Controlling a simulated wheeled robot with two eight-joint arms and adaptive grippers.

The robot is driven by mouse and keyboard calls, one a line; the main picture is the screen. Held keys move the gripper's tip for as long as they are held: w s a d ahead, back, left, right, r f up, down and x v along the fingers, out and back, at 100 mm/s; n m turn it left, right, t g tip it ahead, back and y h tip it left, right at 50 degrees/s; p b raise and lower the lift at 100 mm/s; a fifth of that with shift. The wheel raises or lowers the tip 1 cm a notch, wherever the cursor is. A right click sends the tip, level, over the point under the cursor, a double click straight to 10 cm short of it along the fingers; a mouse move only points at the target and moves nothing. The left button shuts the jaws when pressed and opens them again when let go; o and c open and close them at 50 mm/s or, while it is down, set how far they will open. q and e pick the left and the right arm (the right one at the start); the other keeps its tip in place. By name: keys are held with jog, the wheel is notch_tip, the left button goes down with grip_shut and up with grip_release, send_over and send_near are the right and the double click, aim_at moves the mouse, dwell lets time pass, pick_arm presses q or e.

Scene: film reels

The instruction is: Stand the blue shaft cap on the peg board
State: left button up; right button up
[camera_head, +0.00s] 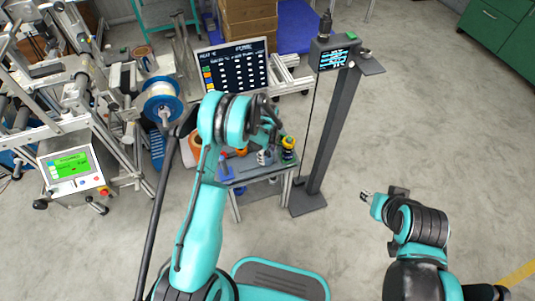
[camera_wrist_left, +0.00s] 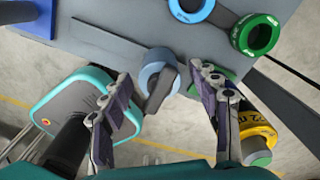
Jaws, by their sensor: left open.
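A grey-blue round cap (camera_wrist_left: 157,68) with a dark bar-like part shows in the left wrist view, at the near edge of the grey tabletop (camera_wrist_left: 110,40). It looks like the blue shaft cap. My left gripper (camera_wrist_left: 161,78) is open, its two fingers on either side of the cap in that picture; I cannot tell whether they touch it. In the head view my left arm hides much of the small table (camera_head: 262,170). I cannot make out the peg board for certain. My right gripper (camera_head: 365,196) is small at the right, over bare floor, its opening unclear.
A blue ring (camera_wrist_left: 192,9) and a green ring (camera_wrist_left: 255,36) lie on the tabletop. A yellow and black cylinder (camera_wrist_left: 256,132) is right of my fingers. A dark post with a screen (camera_head: 333,120) stands right of the table. Machinery (camera_head: 75,110) fills the left.

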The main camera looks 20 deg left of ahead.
pick_arm(q)
notch_tip(320, 180, up, 12)
jog(key=p, duration=0.4)
jog(key=shift+f, duration=0.15)
jog(key=s+r+n+t, duration=0.2)
jog(key=s+r+n, duration=0.3)
jog(key=r, duration=0.5)
jog(key=s+r+n+t, duration=0.1)
jog(key=s+r+n, duration=0.4)
jog(key=r, duration=0.4)
jog(key=s+r+n+t, duration=0.2)
jog(key=s+n, duration=0.4)
jog(key=s, duration=0.2)
jog(key=s+r+n+t, duration=0.2)
jog(key=s+n, duration=0.4)
jog(key=s, duration=0.2)
jog(key=shift+r, duration=0.35)
